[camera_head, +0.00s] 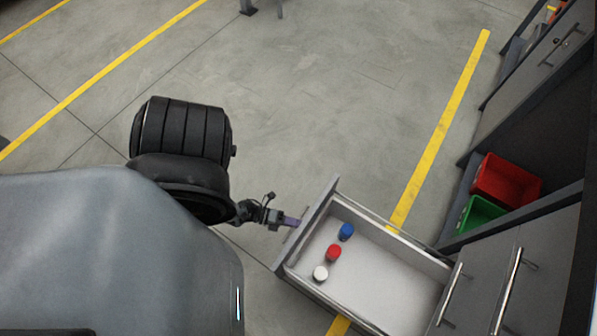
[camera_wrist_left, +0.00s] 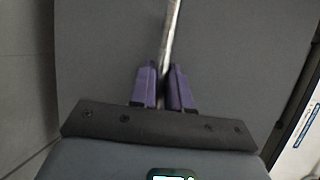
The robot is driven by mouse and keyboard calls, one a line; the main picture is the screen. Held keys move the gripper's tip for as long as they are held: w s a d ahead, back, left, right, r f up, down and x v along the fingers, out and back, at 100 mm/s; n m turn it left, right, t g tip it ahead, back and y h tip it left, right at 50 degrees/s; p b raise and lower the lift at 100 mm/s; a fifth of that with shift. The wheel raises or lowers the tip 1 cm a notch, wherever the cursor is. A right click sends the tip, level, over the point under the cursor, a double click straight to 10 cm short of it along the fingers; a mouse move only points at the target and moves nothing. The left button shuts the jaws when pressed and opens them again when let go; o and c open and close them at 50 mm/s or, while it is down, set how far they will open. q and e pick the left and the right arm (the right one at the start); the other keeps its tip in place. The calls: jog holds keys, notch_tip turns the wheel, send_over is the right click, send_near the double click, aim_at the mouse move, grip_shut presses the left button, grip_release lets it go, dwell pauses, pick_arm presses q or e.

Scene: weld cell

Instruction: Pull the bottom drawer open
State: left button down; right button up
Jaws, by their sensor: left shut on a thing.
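The drawer (camera_head: 400,300) stands far out from the grey cabinet in the head view, its inside showing. Its grey front panel (camera_head: 308,226) faces my left arm. My left gripper (camera_head: 293,221) is at the outer face of this panel. In the left wrist view its purple fingers (camera_wrist_left: 163,88) are shut on the metal bar handle (camera_wrist_left: 171,35), with the grey panel (camera_wrist_left: 225,50) behind. The handle is hidden in the head view. My right gripper is not in view.
Blue (camera_head: 346,231), red (camera_head: 333,252) and white (camera_head: 320,273) round items lie in the drawer near its front. The cabinet (camera_head: 520,280) has upright bar handles. Red (camera_head: 505,180) and green (camera_head: 480,213) bins sit on its open shelf. The floor beyond the drawer is clear.

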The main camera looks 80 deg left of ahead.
pick_arm(q)
jog(key=shift+s+a, duration=0.25)
jog(key=shift+s, duration=0.05)
jog(key=c, duration=1.4)
grip_release()
jog(key=shift+c, duration=0.2)
jog(key=v, duration=1.1)
jog(key=shift+p, duration=0.35)
jog(key=shift+w, duration=0.1)
